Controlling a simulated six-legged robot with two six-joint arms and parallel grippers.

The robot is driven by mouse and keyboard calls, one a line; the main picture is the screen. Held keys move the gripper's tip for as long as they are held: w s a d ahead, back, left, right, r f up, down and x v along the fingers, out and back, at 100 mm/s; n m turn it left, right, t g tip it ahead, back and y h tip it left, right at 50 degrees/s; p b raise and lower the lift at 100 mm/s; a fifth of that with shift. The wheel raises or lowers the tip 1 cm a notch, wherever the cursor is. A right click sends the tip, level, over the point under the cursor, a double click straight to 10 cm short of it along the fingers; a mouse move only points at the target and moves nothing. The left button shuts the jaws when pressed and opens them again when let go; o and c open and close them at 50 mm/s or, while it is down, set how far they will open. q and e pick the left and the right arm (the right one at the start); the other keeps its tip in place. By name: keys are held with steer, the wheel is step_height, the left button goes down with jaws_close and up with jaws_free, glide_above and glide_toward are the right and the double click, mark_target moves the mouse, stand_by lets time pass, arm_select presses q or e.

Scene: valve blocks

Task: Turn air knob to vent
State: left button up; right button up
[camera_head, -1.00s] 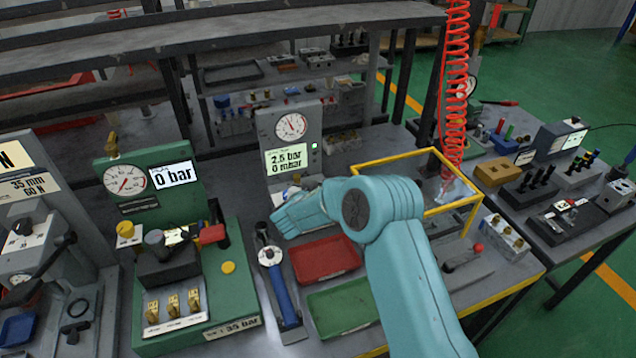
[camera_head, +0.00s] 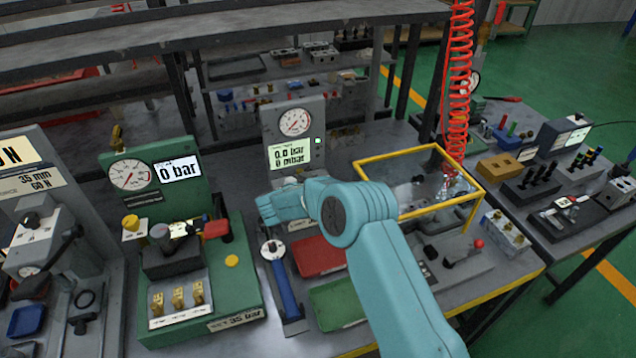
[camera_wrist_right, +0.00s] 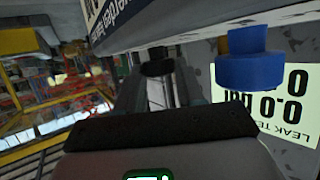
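My right arm reaches in from the lower right in the head view, and its teal gripper (camera_head: 268,208) is at the foot of the grey leak test station (camera_head: 310,112). Its fingertips are hidden or too small to tell open from shut. The station's display (camera_head: 289,156) reads 0.0 bar and 0 mbar, below a round gauge (camera_head: 295,121). In the right wrist view a blue knob (camera_wrist_right: 250,68) stands beside the upside-down display (camera_wrist_right: 290,105), apart from the dark gripper part (camera_wrist_right: 160,130). The air knob is hidden or not identifiable in the head view. My left gripper is not in view.
A green press station (camera_head: 235,270) reading 0 bar stands to the left. A blue-handled tool (camera_head: 283,285), a red tray (camera_head: 318,256) and a green tray (camera_head: 338,302) lie in front. A yellow frame (camera_head: 420,152) and a red coiled hose (camera_head: 457,90) are to the right.

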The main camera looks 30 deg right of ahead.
steer(key=o, duration=0.3)
steer(key=b+v, duration=0.1)
steer(key=v, duration=0.6)
steer(key=shift+s+a+r, duration=0.1)
steer(key=shift+a+r, duration=0.05)
steer(key=shift+r, duration=0.05)
